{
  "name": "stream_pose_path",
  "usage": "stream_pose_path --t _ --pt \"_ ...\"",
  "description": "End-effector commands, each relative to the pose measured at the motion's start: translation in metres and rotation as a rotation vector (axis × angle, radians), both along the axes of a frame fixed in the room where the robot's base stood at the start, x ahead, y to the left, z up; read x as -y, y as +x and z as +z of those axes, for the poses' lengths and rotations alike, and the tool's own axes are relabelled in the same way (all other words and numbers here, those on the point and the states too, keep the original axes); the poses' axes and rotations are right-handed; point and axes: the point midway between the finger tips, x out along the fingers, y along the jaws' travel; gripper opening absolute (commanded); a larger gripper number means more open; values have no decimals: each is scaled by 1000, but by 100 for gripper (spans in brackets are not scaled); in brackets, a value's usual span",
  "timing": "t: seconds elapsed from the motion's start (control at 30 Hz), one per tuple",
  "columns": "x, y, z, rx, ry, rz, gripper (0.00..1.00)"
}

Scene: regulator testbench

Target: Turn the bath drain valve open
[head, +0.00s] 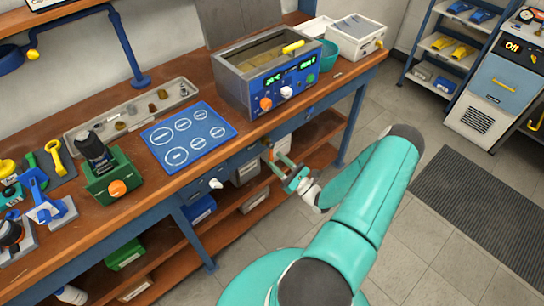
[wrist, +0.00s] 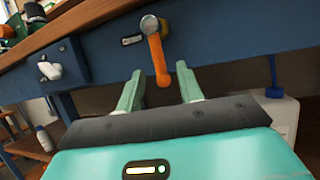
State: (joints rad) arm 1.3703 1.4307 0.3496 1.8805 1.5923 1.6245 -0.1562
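The bath drain valve (wrist: 151,25) has a metal body on the blue bench front and an orange lever (wrist: 159,62) that points down, slightly tilted. In the wrist view my gripper (wrist: 160,68) is open, with one green finger on each side of the lever's lower end. Gaps show between lever and fingers; the exact depth is hard to tell. In the head view my gripper (head: 282,163) is at the bench front below the bath (head: 235,92), a metal tank with a blue control panel. There the valve is small and partly hidden by the fingers.
A white knob (head: 216,184) sits on the bench front to the left, also visible in the wrist view (wrist: 50,70). A lower shelf (head: 225,220) with bins runs under the bench. A blue mat (head: 188,135) lies on the top.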

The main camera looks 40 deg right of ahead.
Motion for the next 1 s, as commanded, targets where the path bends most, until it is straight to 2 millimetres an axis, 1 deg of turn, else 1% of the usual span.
stream_pose_path --t 0.03,0.2,0.3,0.43,0.6,1.0 --pt "3 -11 -5 -1 1 -4 37" --pt "10 -46 -20 -2 3 -4 37" --pt "14 -64 -28 -2 2 -3 37" --pt "18 -80 -35 0 2 -1 37" --pt "20 -90 -38 0 2 0 37" --pt "20 -90 -38 0 2 0 37"
